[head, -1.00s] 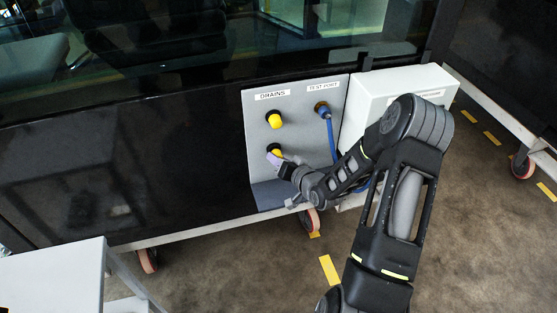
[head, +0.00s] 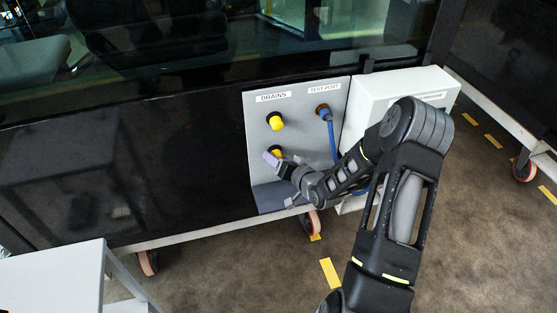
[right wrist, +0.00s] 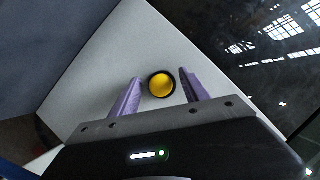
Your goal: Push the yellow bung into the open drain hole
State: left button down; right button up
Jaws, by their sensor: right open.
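The drains panel (head: 257,140) is grey, with two drain holes one above the other. A yellow bung (head: 275,122) sits in the upper hole. Another yellow bung (head: 278,153) is at the lower hole, partly hidden by my right gripper (head: 275,160). In the right wrist view this lower bung (right wrist: 162,86) is round and ringed by the black hole rim. My right gripper (right wrist: 160,76) is open, its purple fingers on either side of the bung with gaps showing. How deep the bung sits is hard to tell. My left gripper is not in view.
A blue hose (head: 332,140) hangs from the test port just right of the drains. A white box (head: 385,88) stands right of the panel, close behind my arm. A grey ledge (head: 272,196) juts below the lower hole. A white trolley (head: 55,275) is at the lower left.

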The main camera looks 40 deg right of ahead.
jog(key=b+v, duration=0.1)
jog(key=v, duration=0.6)
jog(key=shift+s, duration=0.4)
jog(key=shift+o, duration=0.6)
jog(key=shift+r, duration=0.1)
jog(key=o, duration=0.9)
jog(key=shift+s, duration=0.1)
